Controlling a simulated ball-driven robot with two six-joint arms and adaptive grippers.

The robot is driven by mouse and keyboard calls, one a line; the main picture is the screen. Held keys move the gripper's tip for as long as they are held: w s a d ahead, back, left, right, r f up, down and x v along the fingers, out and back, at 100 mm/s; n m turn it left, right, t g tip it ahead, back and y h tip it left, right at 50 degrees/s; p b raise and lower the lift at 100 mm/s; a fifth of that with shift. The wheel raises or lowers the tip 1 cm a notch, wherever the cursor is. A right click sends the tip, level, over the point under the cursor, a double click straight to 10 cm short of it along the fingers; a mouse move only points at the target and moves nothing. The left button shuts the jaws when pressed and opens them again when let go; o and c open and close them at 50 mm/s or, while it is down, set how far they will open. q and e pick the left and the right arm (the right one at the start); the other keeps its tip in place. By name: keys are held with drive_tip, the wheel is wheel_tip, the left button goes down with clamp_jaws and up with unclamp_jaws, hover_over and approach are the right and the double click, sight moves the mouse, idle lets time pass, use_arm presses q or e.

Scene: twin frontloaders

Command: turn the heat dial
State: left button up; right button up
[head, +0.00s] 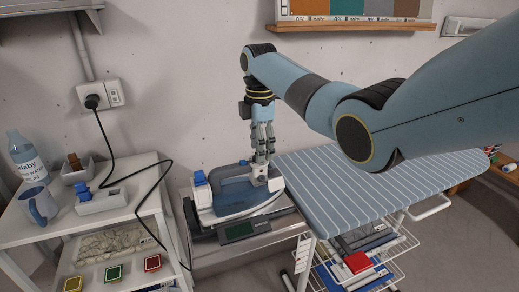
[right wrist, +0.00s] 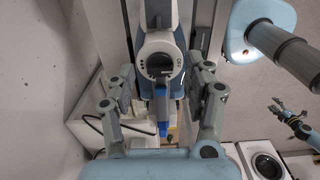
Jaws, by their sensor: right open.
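A steam iron (head: 238,193) with a white body and blue-grey tank sits on a metal rest left of the ironing board. My right gripper (head: 262,158) points down over the iron's right end, with its fingertips close to its top. In the right wrist view the right gripper (right wrist: 162,78) is open, with a finger on each side of the iron's white end. A dark round dial (right wrist: 158,65) shows between the fingers, and a blue part (right wrist: 162,112) lies below it. I cannot tell whether the fingers touch the iron. My left gripper (right wrist: 283,110) shows small at the right; its jaws are unclear.
The striped ironing board (head: 380,190) extends to the right. A white shelf (head: 130,208) at left carries a mug (head: 40,205), a bottle (head: 27,158) and small trays. A black cord (head: 118,183) runs from the wall socket (head: 113,93). A wire rack (head: 335,275) stands below the board.

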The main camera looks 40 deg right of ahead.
drive_tip(key=shift+f, duration=0.8)
clamp_jaws()
